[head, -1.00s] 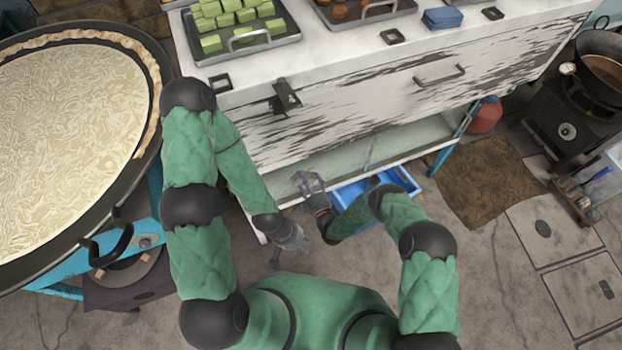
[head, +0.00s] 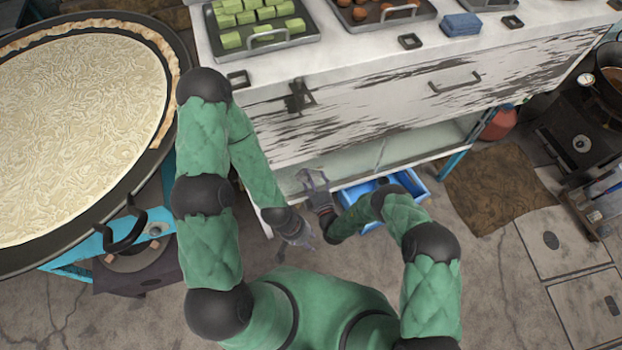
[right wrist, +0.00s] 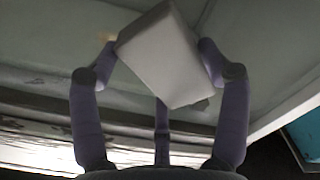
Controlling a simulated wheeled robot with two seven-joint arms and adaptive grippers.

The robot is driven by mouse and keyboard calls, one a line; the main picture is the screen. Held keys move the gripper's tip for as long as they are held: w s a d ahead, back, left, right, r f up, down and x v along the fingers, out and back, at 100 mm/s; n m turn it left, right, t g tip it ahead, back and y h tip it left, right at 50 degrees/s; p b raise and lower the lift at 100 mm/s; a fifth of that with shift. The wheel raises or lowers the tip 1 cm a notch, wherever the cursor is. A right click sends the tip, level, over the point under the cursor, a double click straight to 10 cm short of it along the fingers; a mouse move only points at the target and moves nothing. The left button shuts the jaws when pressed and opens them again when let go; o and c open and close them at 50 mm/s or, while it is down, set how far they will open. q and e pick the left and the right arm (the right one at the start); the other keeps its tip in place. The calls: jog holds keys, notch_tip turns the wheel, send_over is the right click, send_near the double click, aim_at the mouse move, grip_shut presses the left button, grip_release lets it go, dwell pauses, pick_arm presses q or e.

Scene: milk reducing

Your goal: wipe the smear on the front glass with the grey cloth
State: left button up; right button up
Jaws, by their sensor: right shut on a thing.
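The grey cloth (right wrist: 165,55) looks like a pale, folded block in the right wrist view. My right gripper (right wrist: 158,62) is shut on it, with fingers at both sides. In the head view my right gripper (head: 314,180) is at the lower front of the white counter, and the cloth is hard to make out there. The front glass (head: 400,146) is the pale pane below the drawer; it lies behind the cloth in the wrist view (right wrist: 50,55). A faint brownish patch shows by the left finger; I cannot tell whether it is the smear. My left gripper (head: 296,250) is open and empty, lower down.
A blue bin (head: 415,184) stands on the floor below the counter, close to my right forearm. A large round griddle (head: 75,125) is at left. The counter (head: 360,60) carries trays and a blue folded cloth (head: 461,25). A brown mat (head: 500,185) lies at right.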

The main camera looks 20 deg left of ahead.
jog(key=shift+w+d+b, duration=0.25)
jog(key=shift+w+d, duration=0.4)
jog(key=shift+d, duration=0.3)
jog(key=shift+w+d+b, duration=0.25)
jog(key=shift+w+d, duration=0.4)
jog(key=shift+d, duration=0.35)
jog(key=shift+w+d+b, duration=0.25)
jog(key=shift+w+d, duration=0.4)
jog(key=shift+d, duration=0.3)
jog(key=shift+s, duration=0.1)
jog(key=p, duration=0.2)
send_near(327, 166)
jog(key=shift+a+r, duration=0.15)
jog(key=shift+r, duration=0.1)
jog(key=v, duration=0.2)
jog(key=shift+s+d, duration=0.2)
jog(key=shift+s, duration=0.05)
